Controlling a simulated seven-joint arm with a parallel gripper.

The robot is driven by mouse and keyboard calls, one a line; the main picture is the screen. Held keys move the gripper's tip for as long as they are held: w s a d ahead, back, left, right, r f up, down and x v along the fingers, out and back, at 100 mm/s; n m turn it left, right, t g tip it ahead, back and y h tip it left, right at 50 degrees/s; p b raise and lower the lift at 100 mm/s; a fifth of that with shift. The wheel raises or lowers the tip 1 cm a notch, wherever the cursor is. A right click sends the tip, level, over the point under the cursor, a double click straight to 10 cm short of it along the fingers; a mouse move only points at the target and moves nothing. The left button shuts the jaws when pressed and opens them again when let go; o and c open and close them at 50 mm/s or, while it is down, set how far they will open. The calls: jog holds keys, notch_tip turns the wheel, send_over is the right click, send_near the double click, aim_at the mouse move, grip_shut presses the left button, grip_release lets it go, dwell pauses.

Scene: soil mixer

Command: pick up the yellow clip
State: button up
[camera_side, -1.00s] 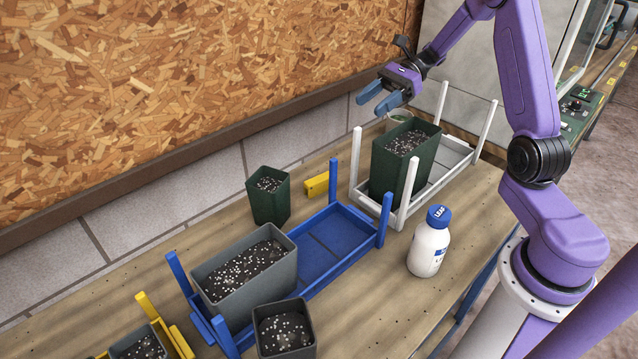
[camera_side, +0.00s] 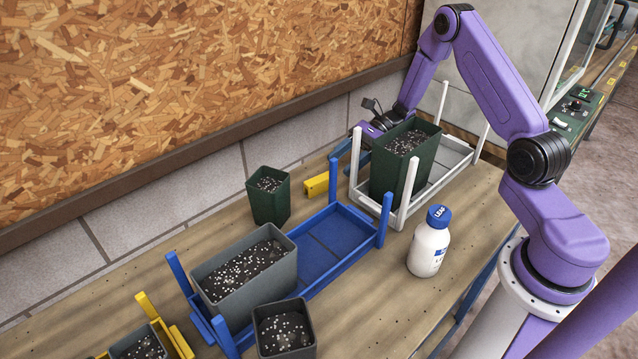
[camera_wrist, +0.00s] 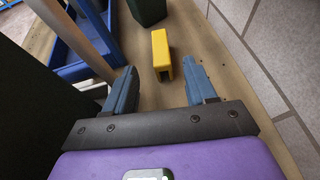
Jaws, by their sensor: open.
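The yellow clip (camera_side: 316,185) lies on the wooden table behind the blue crate. It also shows in the wrist view (camera_wrist: 161,54), just ahead of the fingertips and between their lines. My gripper (camera_wrist: 163,82) is open and empty, with one blue finger to each side of the clip's line. In the side view my gripper (camera_side: 340,165) is low behind the white crate, to the right of the clip, and partly hidden by the crate and the large green pot. I see no contact between the fingers and the clip.
The large green pot (camera_side: 404,165) stands in the white crate (camera_side: 403,204) beside my wrist. A small green pot (camera_side: 269,202) stands left of the clip. The blue crate (camera_side: 335,245) holds a grey planter (camera_side: 245,282). The wall (camera_side: 205,191) runs close behind. A white bottle (camera_side: 429,246) stands in front.

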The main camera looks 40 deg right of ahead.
aim_at(322, 177)
jog(key=x, duration=0.9)
jog(key=shift+w+a+r, duration=0.1)
jog(key=shift+w+r, duration=0.05)
jog(key=shift+r, duration=0.05)
jog(key=c, duration=1)
